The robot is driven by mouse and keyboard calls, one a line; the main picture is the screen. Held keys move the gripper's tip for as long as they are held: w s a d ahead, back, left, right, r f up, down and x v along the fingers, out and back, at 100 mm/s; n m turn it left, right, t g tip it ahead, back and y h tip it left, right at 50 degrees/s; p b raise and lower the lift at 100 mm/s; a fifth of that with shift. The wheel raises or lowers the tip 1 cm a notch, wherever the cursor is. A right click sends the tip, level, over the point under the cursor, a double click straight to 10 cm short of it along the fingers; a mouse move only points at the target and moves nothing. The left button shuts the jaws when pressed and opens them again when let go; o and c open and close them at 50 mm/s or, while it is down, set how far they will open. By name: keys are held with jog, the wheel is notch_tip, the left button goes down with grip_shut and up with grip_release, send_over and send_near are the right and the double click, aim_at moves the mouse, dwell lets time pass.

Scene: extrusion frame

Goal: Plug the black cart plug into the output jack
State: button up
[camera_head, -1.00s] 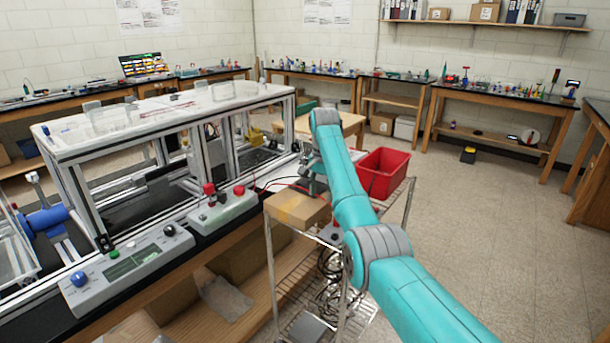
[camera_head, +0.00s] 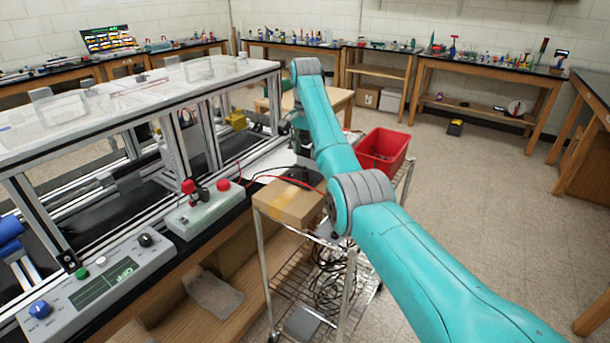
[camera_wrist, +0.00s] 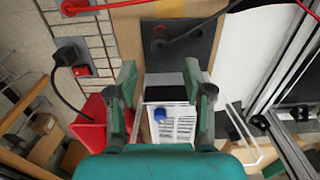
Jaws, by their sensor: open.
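In the wrist view, my gripper (camera_wrist: 160,76) is open, with nothing held between its fingers. A black plug (camera_wrist: 68,54) with a black cable lies left of the fingers, beside a small red block (camera_wrist: 82,70). Ahead of the fingers, a dark reddish round fitting (camera_wrist: 159,38) sits on a dark plate, with a dark cable running up to the right. I cannot tell which of these is the output jack. In the head view, my arm hides my gripper. A grey box (camera_head: 203,208) there carries a red-topped black fitting (camera_head: 189,187) and a red knob (camera_head: 223,184).
A wire cart (camera_head: 262,250) bears a cardboard box (camera_head: 288,203), near a red bin (camera_head: 383,152). A console (camera_head: 85,291) and an extrusion frame (camera_head: 185,145) stand at left. Floor (camera_head: 480,210) at right is clear.

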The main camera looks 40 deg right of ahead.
aim_at(305, 169)
jog(key=shift+f, duration=4.4)
grip_shut()
jog(key=shift+r, duration=0.1)
jog(key=shift+r, duration=2.95)
jog(key=shift+a, duration=0.1)
